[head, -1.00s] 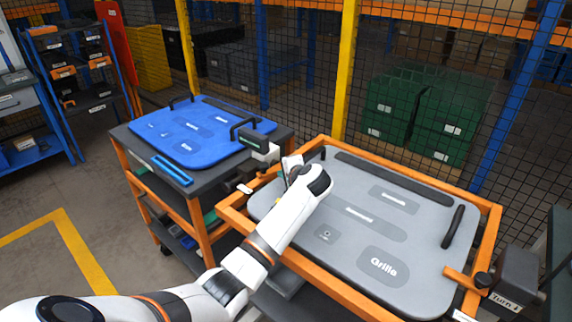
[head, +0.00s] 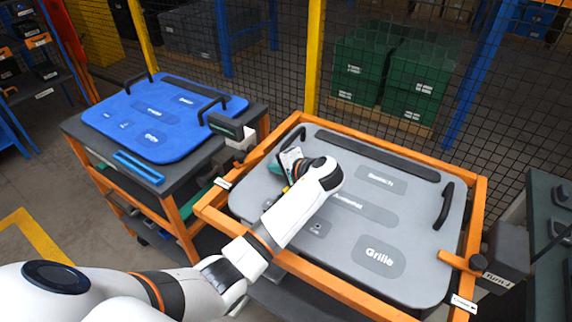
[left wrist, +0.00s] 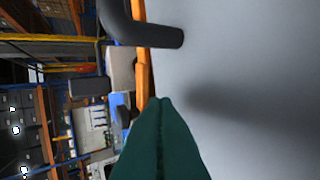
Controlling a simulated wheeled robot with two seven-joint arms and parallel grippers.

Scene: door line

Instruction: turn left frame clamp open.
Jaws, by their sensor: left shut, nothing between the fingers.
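The left frame clamp, seen as a dark block (head: 225,127) with a pale part beside it, is at the left corner of the orange frame (head: 330,287) in the head view. A dark block, probably the clamp (left wrist: 88,87), shows beyond the orange frame there. My right gripper is not in view.
The right clamp (head: 505,250) has an orange lever (head: 458,262). A blue panel (head: 160,115) lies on a cart at left. A black handle (left wrist: 145,30) is close in the left wrist view. Mesh fencing stands behind.

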